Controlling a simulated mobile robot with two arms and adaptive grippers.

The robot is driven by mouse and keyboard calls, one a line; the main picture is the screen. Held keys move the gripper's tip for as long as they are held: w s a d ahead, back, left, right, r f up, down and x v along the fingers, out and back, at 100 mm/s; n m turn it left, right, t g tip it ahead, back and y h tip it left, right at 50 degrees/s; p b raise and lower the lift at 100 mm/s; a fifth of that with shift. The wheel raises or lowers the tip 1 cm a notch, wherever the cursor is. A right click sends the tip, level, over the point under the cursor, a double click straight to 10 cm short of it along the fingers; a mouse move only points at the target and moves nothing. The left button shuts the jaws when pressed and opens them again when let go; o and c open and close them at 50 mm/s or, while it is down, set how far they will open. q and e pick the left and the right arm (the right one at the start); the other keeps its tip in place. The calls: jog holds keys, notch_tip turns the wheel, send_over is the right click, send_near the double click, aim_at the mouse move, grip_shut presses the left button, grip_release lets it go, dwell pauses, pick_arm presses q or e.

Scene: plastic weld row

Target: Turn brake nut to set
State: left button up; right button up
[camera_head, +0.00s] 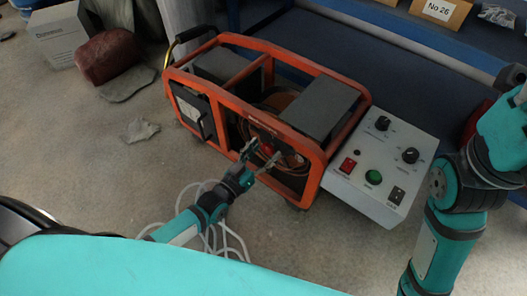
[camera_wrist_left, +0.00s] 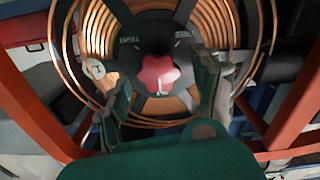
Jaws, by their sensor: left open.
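The brake nut (camera_wrist_left: 158,75) is a red star-shaped knob on the black hub of a copper wire spool (camera_wrist_left: 98,28). The wrist view shows it straight ahead, between and beyond my left fingers. In the head view the spool (camera_head: 284,102) sits inside an orange-framed machine (camera_head: 318,158), and red parts there are too small to tell apart. My left gripper (camera_head: 261,154) is open at the machine's front opening, and it also shows in the wrist view (camera_wrist_left: 168,98). Its fingers lie either side of the nut; I see no contact. My right arm is at the right; its gripper is out of view.
A white control box (camera_head: 382,160) with black knobs, a red switch and a green button stands right of the machine. Orange frame bars (camera_wrist_left: 294,105) flank my left gripper. White cable (camera_head: 230,238) lies on the floor below my left arm. A blue shelf stands behind.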

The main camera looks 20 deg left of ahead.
pick_arm(q)
jog(key=shift+s, duration=0.15)
jog(key=v, duration=1.1)
jog(key=shift+s+a, duration=0.15)
jog(key=shift+s, duration=0.2)
